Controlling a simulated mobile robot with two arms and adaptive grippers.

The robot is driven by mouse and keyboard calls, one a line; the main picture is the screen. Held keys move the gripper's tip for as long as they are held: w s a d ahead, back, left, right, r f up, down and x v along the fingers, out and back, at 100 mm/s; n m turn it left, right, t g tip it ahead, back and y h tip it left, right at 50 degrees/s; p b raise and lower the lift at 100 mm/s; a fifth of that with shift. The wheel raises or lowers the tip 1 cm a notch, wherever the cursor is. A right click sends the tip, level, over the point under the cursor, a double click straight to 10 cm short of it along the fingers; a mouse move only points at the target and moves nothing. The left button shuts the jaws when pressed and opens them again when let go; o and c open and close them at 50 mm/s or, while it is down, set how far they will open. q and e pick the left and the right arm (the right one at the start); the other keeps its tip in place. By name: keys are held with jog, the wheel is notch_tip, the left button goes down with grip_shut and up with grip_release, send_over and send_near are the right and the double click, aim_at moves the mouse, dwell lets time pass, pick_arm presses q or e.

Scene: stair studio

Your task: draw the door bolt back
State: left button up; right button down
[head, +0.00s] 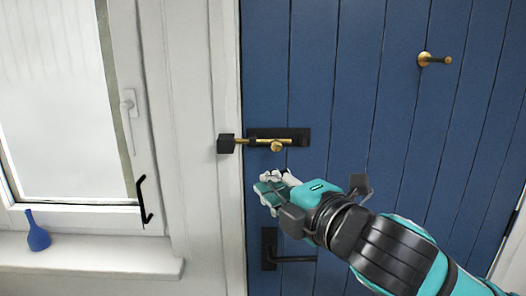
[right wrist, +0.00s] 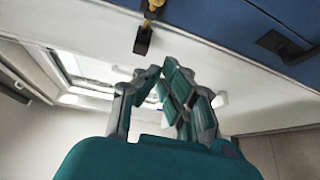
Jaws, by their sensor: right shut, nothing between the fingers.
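The door bolt (head: 258,141) is a brass rod with a round knob (head: 276,147) on a black plate (head: 299,133), on the left edge of the blue door (head: 330,80). The rod reaches left across the door edge to the black keeper (head: 226,144) on the white frame. The keeper also shows in the right wrist view (right wrist: 142,40), with a bit of brass above it. My right gripper (head: 268,187) is shut and empty, just below the bolt and apart from it. Its fingers show in the right wrist view (right wrist: 165,88). My left gripper is out of view.
A black lever handle (head: 270,250) is below my right gripper, near my forearm. A brass peg (head: 433,60) sticks out at the upper right of the door.

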notch_tip(320, 180, up, 2)
jog(key=shift+s+a+r+n, duration=0.1)
jog(key=shift+s+n, duration=0.05)
jog(key=shift+n, duration=0.35)
jog(key=r+p+x, duration=0.1)
jog(key=p+x, duration=0.2)
jog(key=x, duration=0.7)
jog(key=d, duration=0.2)
jog(key=d+p, duration=0.1)
jog(key=d, duration=0.1)
jog(key=shift+w, duration=0.35)
jog(key=shift+a, duration=0.2)
